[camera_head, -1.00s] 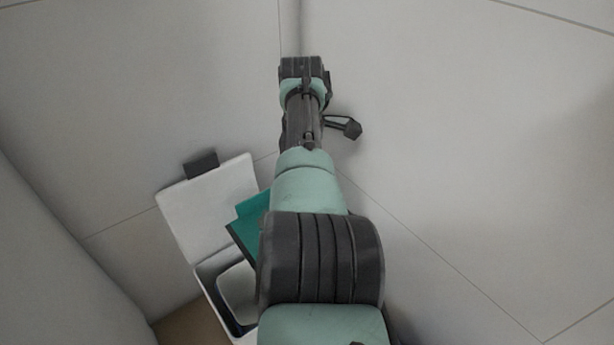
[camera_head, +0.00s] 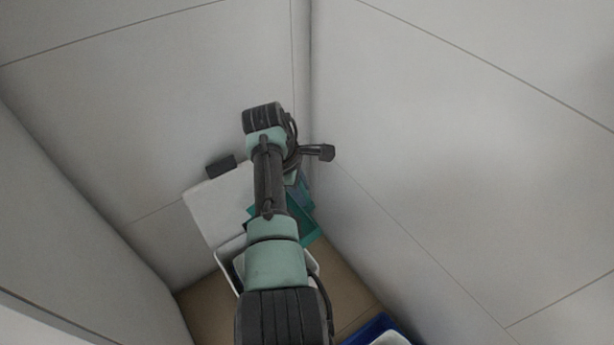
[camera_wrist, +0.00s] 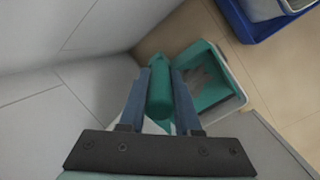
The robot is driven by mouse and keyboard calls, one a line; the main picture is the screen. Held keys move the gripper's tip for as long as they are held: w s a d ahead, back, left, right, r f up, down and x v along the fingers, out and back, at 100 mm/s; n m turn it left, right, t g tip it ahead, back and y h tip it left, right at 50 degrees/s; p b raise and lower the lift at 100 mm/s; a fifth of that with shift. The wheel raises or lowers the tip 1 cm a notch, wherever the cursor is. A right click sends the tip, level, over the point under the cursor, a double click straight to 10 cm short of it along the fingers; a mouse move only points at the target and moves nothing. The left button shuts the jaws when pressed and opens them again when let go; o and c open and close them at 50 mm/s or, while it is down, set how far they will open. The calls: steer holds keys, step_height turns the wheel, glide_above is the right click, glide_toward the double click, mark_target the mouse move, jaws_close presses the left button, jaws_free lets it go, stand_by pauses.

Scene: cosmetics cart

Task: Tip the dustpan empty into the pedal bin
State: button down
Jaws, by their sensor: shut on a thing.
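My gripper (camera_wrist: 161,78) is shut on the green handle (camera_wrist: 160,95) of the dustpan, with a blue finger on each side. The dustpan's green pan (camera_wrist: 222,97) lies beyond the fingers in the wrist view, with a greyish patch inside that may be debris. In the head view the dustpan (camera_head: 304,222) shows to the right of my arm, partly hidden by it. The white pedal bin has its lid (camera_head: 214,208) raised against the back wall. Its rim (camera_head: 226,262) shows left of my arm, and a white edge shows beside the pan in the wrist view. My arm covers much of the bin's opening.
A blue container (camera_head: 372,328) with a white one inside stands on the tan floor at the lower right; it also shows in the wrist view (camera_wrist: 243,24). Pale walls meet in a corner close behind the bin and dustpan.

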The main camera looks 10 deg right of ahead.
steer(key=s+a+r+t+h, duration=0.1)
steer(key=s+a+t+h, duration=0.2)
steer(key=a+h, duration=0.5)
steer(key=s+a, duration=0.1)
steer(key=a, duration=0.1)
steer(key=shift+s+a+r, duration=0.2)
steer(key=shift+a+r, duration=0.05)
steer(key=shift+a, duration=0.15)
steer(key=shift+r+p, duration=0.25)
steer(key=shift+p, duration=0.2)
stand_by(1.3)
steer(key=shift+d, duration=0.15)
